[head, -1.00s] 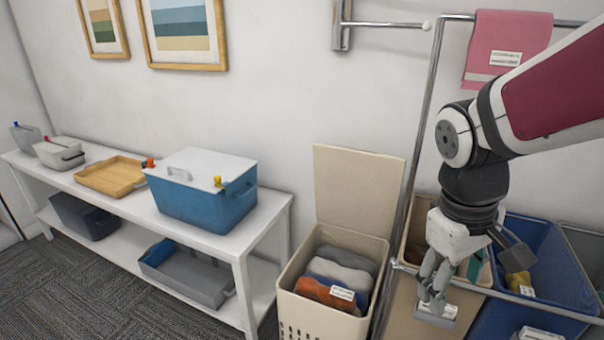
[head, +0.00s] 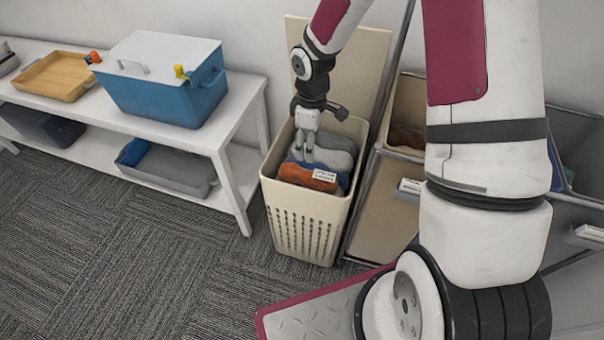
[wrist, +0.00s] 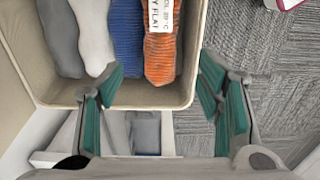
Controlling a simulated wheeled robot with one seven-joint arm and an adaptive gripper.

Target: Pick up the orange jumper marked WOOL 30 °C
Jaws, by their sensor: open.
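The orange jumper (head: 294,174) lies folded at the front of the cream laundry basket (head: 305,228). Its white label (head: 325,175) is too small to read in the head view. In the wrist view the orange jumper (wrist: 158,62) is at the right end of a row, and its label (wrist: 163,18) is cut off by the top edge, with "FLAT" legible. My gripper (head: 303,158) is over the basket, close to the jumper. In the wrist view my gripper (wrist: 160,82) has its fingers spread wide, with nothing between the pads.
Blue (wrist: 127,40) and grey (wrist: 92,35) garments lie beside the jumper in the basket. The basket's raised lid (head: 345,70) stands behind. A rack with bins (head: 385,215) is close on the right, a white shelf (head: 235,150) on the left. Carpet is clear in front.

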